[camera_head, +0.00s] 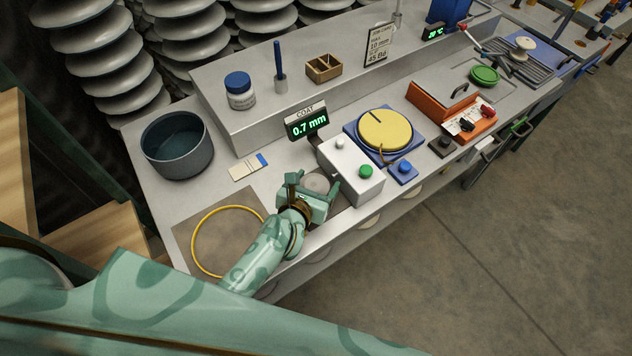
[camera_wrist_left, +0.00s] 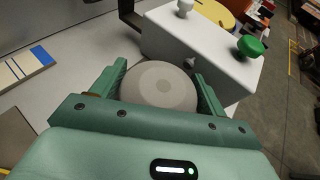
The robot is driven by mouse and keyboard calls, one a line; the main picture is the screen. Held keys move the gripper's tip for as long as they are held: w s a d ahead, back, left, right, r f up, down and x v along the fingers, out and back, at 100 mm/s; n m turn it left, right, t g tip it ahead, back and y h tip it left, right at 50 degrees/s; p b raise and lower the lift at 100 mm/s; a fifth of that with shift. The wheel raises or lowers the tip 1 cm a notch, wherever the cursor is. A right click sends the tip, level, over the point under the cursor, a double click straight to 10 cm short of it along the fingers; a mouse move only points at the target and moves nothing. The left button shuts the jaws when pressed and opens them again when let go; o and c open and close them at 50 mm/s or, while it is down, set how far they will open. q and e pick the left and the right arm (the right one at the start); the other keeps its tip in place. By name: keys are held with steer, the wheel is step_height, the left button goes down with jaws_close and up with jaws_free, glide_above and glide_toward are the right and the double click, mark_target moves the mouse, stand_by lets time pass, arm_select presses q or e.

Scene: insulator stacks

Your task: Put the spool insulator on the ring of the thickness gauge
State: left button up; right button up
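The round, grey-beige top of what looks like the spool insulator (camera_head: 317,183) lies between the fingers of my left gripper (camera_head: 314,184), low over the bench. In the left wrist view the insulator (camera_wrist_left: 160,85) nearly fills the space between the left gripper's fingers (camera_wrist_left: 160,82). I cannot tell whether both fingers press on it. Its lower part and what is under it are hidden. The thickness gauge's display (camera_head: 307,122) reads "COAT 0.7 mm" and stands just behind. I cannot make out the gauge's ring. My right gripper is not in view.
A white box (camera_head: 350,170) with a green knob (camera_head: 366,172) stands close right of the gripper. A grey mat with a yellow ring (camera_head: 193,241) lies to the left. A dark pot (camera_head: 152,168), a striped card (camera_head: 243,171) and a yellow disc (camera_head: 385,128) on a blue base are around.

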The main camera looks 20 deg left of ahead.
arm_select(q)
steer(key=shift+r, duration=0.25)
steer(key=p+v, duration=0.2)
steer(key=v, duration=1)
steer(key=shift+s+f, duration=0.1)
stand_by(1.1)
stand_by(0.6)
